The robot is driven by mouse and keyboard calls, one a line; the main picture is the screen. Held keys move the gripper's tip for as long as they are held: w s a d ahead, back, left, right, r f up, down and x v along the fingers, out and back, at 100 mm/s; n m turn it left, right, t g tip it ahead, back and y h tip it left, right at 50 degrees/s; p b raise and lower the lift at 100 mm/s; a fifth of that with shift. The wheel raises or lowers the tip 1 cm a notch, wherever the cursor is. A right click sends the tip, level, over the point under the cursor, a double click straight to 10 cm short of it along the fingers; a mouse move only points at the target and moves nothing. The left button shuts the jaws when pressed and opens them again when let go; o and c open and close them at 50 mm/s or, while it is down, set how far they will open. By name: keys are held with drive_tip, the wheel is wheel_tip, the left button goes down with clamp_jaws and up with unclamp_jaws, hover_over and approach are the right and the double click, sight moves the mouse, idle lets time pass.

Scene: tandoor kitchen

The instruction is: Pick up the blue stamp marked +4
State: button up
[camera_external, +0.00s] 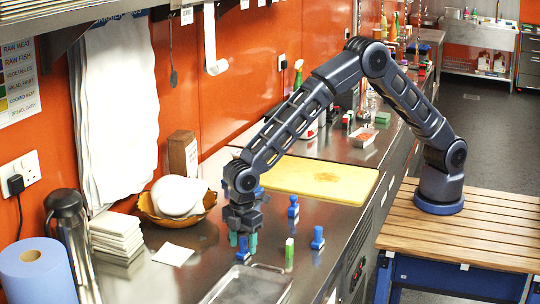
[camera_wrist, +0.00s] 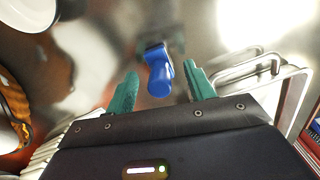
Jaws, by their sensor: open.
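A blue stamp (camera_wrist: 159,78) stands on the steel counter, in view between and slightly beyond the teal fingertips of my gripper (camera_wrist: 161,70). In the external view my gripper (camera_external: 243,242) is low over the counter, fingers pointing down, with the blue stamp (camera_external: 243,250) between them. The jaws are open, with a gap to the stamp on each side in the wrist view. Two other blue stamps stand to the right, one farther back (camera_external: 293,207) and one nearer the counter edge (camera_external: 317,239). No +4 mark is readable on any stamp.
A clear tray (camera_external: 243,290) lies in front. A bowl with white contents (camera_external: 152,207), stacked white napkins (camera_external: 117,232) and a flask (camera_external: 66,225) stand left. A yellow cutting board (camera_external: 330,181) lies behind.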

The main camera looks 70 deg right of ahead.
drive_tip(key=shift+f, duration=0.9)
drive_tip(key=c, duration=1.1)
drive_tip(key=shift+c, duration=0.2)
